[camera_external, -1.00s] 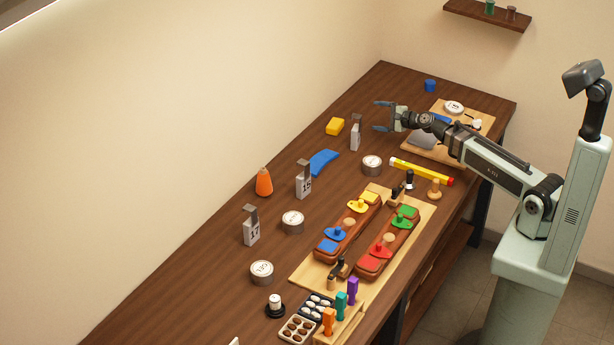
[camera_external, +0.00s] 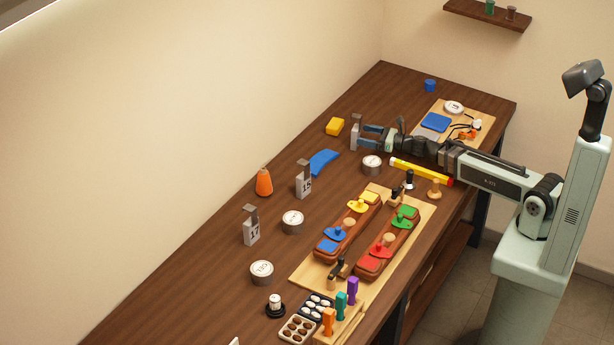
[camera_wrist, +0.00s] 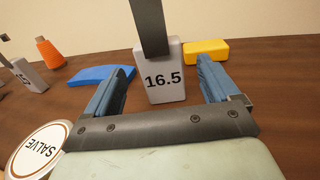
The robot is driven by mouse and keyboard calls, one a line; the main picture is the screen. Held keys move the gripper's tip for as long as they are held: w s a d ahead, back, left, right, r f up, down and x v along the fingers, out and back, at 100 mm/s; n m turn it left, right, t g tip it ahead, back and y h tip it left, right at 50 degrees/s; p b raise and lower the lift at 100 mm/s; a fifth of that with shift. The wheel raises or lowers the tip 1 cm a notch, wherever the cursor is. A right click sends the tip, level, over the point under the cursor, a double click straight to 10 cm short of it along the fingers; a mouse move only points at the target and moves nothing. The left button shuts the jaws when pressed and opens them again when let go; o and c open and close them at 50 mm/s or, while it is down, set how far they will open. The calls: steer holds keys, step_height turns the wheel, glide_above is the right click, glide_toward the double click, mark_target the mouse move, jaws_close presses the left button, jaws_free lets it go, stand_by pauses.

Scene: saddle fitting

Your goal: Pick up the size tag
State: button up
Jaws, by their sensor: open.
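A grey size tag (camera_wrist: 163,80) marked 16.5, with a dark upright strip on top, stands on the table straight ahead in the wrist view. In the external view this size tag (camera_external: 354,141) stands at the tips of my gripper (camera_external: 370,137). In the wrist view the blue fingers of my gripper (camera_wrist: 165,88) are open, one on each side of the tag, with gaps visible. Two more size tags stand nearer the front, one marked 16 (camera_external: 303,185) and one marked 17 (camera_external: 251,230).
A round salve tin (camera_external: 372,163) stands close below my gripper, beside a large yellow pencil (camera_external: 420,171). An orange cone-shaped spool (camera_external: 264,182) stands farther left.

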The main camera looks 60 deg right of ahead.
steer(key=shift+x, duration=3.15)
steer(key=c, duration=1.1)
